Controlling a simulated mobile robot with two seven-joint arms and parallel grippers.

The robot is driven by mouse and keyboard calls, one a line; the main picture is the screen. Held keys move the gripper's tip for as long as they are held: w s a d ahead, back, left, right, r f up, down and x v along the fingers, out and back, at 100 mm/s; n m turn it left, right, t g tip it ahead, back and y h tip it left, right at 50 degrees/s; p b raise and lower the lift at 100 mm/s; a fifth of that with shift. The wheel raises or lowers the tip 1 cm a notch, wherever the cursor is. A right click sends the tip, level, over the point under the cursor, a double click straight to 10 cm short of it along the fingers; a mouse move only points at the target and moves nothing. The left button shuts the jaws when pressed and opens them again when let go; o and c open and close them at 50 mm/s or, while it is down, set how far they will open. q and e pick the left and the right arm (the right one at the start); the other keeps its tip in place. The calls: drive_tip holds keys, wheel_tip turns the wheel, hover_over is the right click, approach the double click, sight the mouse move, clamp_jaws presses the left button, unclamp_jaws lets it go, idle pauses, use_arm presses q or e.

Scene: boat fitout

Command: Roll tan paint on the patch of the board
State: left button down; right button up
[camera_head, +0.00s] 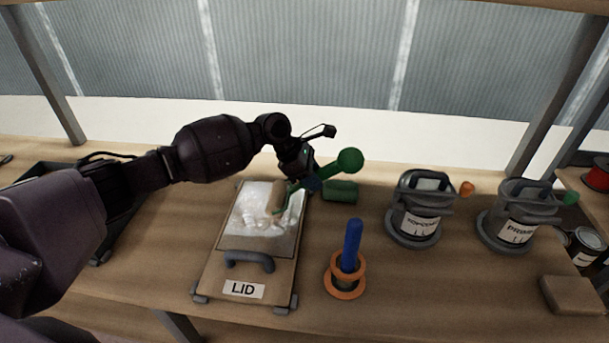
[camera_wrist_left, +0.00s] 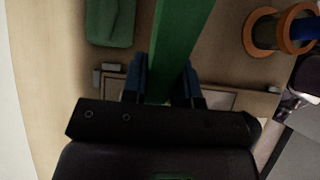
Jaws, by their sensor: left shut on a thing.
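My left gripper (camera_head: 309,184) is shut on the green handle of a paint roller (camera_head: 349,160). In the left wrist view, the blue fingertips (camera_wrist_left: 163,88) sit on both sides of the green handle (camera_wrist_left: 180,40). The tan roller head (camera_head: 278,197) is over the upper right of a pale, glossy patch with whitish smears (camera_head: 255,222). Whether it touches the surface I cannot tell. The patch lies on a wooden board (camera_head: 215,272) with a grey handle and a "LID" label. My right gripper is out of view.
A blue handle stands in an orange ringed holder (camera_head: 345,290) right of the board. A green block (camera_head: 341,191) lies behind it. Two grey labelled pots (camera_head: 417,225) (camera_head: 517,232) stand further right. A dark tray (camera_head: 122,215) is at left.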

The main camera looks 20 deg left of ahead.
sight(329, 178)
use_arm(q)
drive_tip(key=shift+d, duration=0.15)
drive_tip(key=shift+w+d+r+p, duration=0.15)
drive_tip(key=shift+d+p, duration=0.1)
drive_tip(key=shift+d, duration=0.4)
drive_tip(key=shift+w+d+f+p, duration=0.1)
drive_tip(key=shift+w+d+p, duration=0.1)
drive_tip(key=shift+d, duration=0.4)
drive_tip(key=shift+w+d, duration=0.2)
drive_tip(key=shift+d, duration=0.8)
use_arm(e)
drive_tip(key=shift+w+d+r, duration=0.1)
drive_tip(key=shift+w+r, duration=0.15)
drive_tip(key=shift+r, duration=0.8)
use_arm(q)
drive_tip(key=shift+s+a+r+p, duration=0.1)
drive_tip(key=shift+a+p, duration=0.5)
drive_tip(key=a, duration=0.1)
drive_tip(key=a+p, duration=0.1)
drive_tip(key=shift+s+a, duration=0.45)
drive_tip(key=shift+a, duration=0.3)
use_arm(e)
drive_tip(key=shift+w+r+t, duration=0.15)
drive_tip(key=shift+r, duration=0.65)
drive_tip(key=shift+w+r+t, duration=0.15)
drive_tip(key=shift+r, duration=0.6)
